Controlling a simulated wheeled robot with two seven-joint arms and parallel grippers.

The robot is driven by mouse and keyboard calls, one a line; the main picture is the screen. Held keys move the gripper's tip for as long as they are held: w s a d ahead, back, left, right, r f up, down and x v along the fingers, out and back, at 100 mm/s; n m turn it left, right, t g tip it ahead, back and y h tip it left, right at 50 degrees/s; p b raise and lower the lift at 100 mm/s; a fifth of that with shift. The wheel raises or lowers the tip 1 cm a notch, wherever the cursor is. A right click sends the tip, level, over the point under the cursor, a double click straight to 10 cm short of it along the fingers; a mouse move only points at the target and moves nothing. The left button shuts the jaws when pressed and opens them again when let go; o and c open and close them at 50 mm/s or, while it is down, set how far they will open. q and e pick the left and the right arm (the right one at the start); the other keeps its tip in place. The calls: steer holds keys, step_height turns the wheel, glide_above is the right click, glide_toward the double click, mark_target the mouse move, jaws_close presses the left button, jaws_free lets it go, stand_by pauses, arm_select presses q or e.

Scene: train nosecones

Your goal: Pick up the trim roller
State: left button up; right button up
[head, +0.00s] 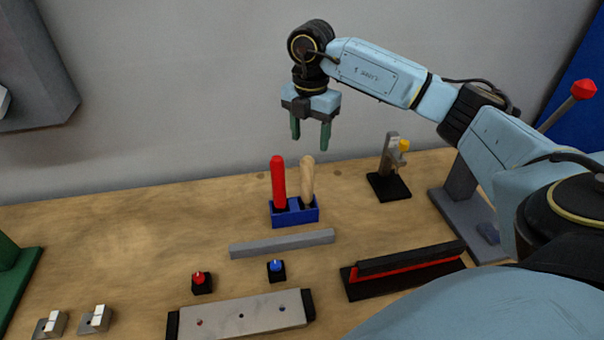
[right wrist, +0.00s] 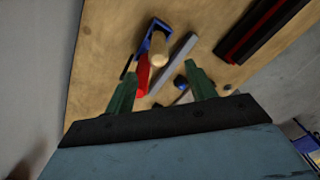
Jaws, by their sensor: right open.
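Two upright handled tools stand in a blue holder (head: 296,216) on the wooden bench. One has a red handle (head: 278,180), the other a light wooden handle (head: 307,180). Their working ends are hidden in the holder, so I cannot tell which is the trim roller. My right gripper (head: 310,140) is open and empty, fingers pointing down, above the handles and apart from them. In the right wrist view the wooden handle (right wrist: 159,48) and red handle (right wrist: 142,76) show beyond and between the green fingers (right wrist: 160,72). My left gripper is not in view.
A grey bar (head: 282,243) lies in front of the holder. Red (head: 201,284) and blue (head: 276,272) knobbed blocks and a metal plate (head: 242,315) are nearer. A black-and-red rail (head: 405,270) and a small clamp stand (head: 389,175) lie right. The bench left of the holder is clear.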

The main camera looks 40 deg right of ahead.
mark_target(307, 169)
step_height(307, 169, down, 4)
steer(key=shift+s+f, duration=0.1)
steer(key=shift+w+a+f+p, duration=0.15)
steer(key=shift+f+p, duration=0.2)
steer(key=shift+f, duration=1.1)
steer(key=shift+w+a+f+p, duration=0.1)
steer(key=shift+f+p, duration=0.2)
steer(key=shift+f, duration=1.15)
steer(key=c, duration=1.1)
